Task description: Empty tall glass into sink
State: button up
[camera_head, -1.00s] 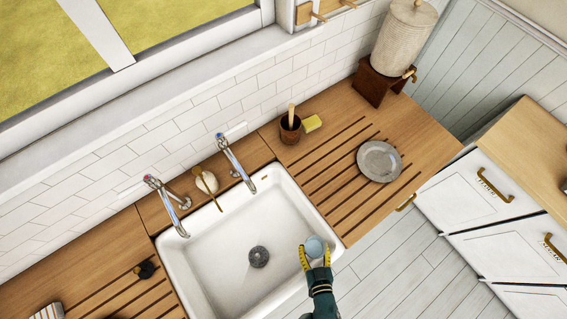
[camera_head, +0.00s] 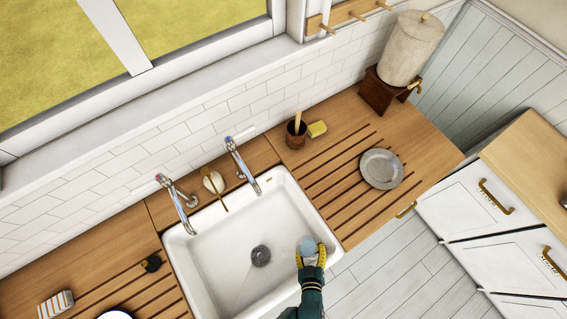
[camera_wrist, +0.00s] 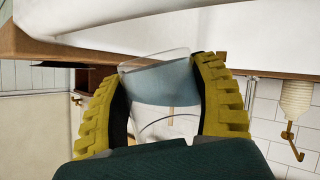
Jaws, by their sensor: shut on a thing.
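The tall glass (camera_head: 308,244) is clear with a pale blue part that looks like liquid. My gripper (camera_head: 312,258) is shut around its sides, and the glass appears over the front right part of the white sink (camera_head: 215,248). In the wrist view the glass (camera_wrist: 165,84) sits between the yellow ridged fingers of my gripper (camera_wrist: 163,95), its rim near the pale sink edge (camera_wrist: 190,38). Its exact tilt and height above the sink are hard to tell. The dark round drain (camera_head: 261,256) lies left of the glass.
Two taps (camera_head: 178,204) (camera_head: 242,166) stand behind the sink, with a scrub brush (camera_head: 214,184) between them. The sink basin is otherwise clear.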

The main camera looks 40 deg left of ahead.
jog(key=shift+s+a+f+n+h, duration=0.2)
jog(key=shift+a+n+h, duration=0.25)
jog(key=shift+n+h, duration=0.2)
jog(key=shift+a+r, duration=0.1)
jog(key=shift+r, duration=0.2)
jog(key=shift+a+r+n+h+p, duration=0.2)
jog(key=shift+a+n+h+p, duration=0.15)
jog(key=shift+h+p, duration=0.1)
jog(key=shift+s+f+b, duration=0.1)
jog(key=shift+b, duration=0.2)
jog(key=shift+d+t+h, duration=0.15)
jog(key=shift+t+h, duration=0.15)
jog(key=shift+n+h+b, duration=0.3)
jog(key=shift+n+b, duration=0.2)
jog(key=shift+b, duration=0.05)
jog(key=shift+f+b, duration=0.3)
jog(key=shift+b, duration=0.15)
jog(key=shift+f+b, duration=0.25)
jog(key=shift+b, duration=0.2)
